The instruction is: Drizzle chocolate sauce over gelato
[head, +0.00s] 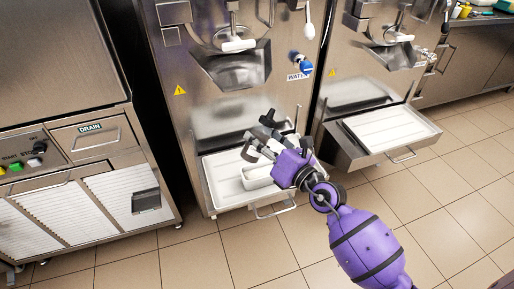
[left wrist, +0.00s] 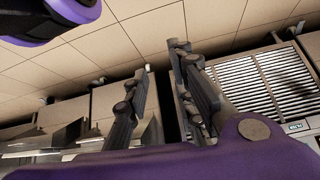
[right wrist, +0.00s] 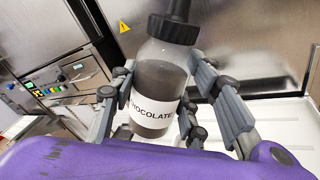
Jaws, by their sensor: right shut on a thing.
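My right gripper (head: 262,143) is shut on a squeeze bottle. In the right wrist view the bottle (right wrist: 155,95) is clear grey with a black nozzle cap and a white label reading chocolate. It stands roughly upright between the fingers, cap up. In the head view the gripper and bottle are above the pull-out tray of the middle machine. A white rectangular tub (head: 257,179) sits in that tray, partly hidden by my gripper; I cannot make out gelato in it. My left gripper (left wrist: 162,62) is open and empty in the left wrist view, and out of the head view.
The white-lined tray (head: 213,190) juts out below the middle machine's spout (head: 239,45). A second machine's tray (head: 391,128) juts out at right. A steel cabinet with a DRAIN label (head: 90,128) stands at left. The tiled floor (head: 205,255) in front is clear.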

